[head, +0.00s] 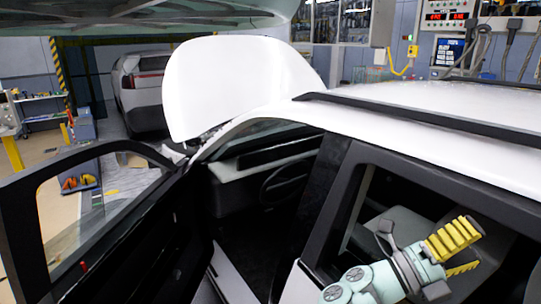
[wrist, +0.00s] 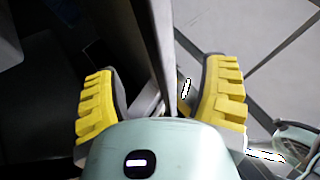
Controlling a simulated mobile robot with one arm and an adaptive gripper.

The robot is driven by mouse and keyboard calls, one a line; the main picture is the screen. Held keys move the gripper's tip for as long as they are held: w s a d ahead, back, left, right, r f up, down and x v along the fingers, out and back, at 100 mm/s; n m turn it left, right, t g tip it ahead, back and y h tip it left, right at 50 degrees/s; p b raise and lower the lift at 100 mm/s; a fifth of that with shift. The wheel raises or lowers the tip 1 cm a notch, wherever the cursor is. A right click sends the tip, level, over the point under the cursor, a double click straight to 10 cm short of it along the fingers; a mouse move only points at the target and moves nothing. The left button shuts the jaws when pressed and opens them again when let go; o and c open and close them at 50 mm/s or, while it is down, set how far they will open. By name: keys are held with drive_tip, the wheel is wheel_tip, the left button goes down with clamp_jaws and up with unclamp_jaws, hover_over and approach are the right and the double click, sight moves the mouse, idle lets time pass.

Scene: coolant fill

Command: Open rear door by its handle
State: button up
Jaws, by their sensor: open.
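The rear door, with its dark window frame (head: 420,166), is at the lower right in the head view. Its lower part and handle are out of that view. My gripper (head: 461,254) is in front of its window, with yellow-padded fingers apart. In the wrist view my gripper (wrist: 160,100) is open, one finger on each side of a dark upright panel edge (wrist: 152,40) that looks like part of the door. A small pale piece (wrist: 147,104) shows low between the fingers; I cannot tell whether it is the handle. No grip on anything shows.
The front door (head: 135,245) stands swung open at the left. The white roof (head: 430,98) with a dark rail and the raised hood (head: 240,85) are beyond. Grey floor (wrist: 270,40) shows right of the panel in the wrist view. Another white car (head: 145,90) is far back.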

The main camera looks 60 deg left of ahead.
sight(511, 223)
drive_tip(key=p+x, duration=0.5)
drive_tip(key=x, duration=0.3)
drive_tip(key=shift+w+r+p, duration=0.1)
drive_tip(key=shift+r+p, duration=0.15)
drive_tip(key=shift+p, duration=0.05)
drive_tip(key=shift+w+d, duration=0.25)
drive_tip(key=shift+w, duration=0.1)
clamp_jaws()
drive_tip(key=shift+s, duration=0.1)
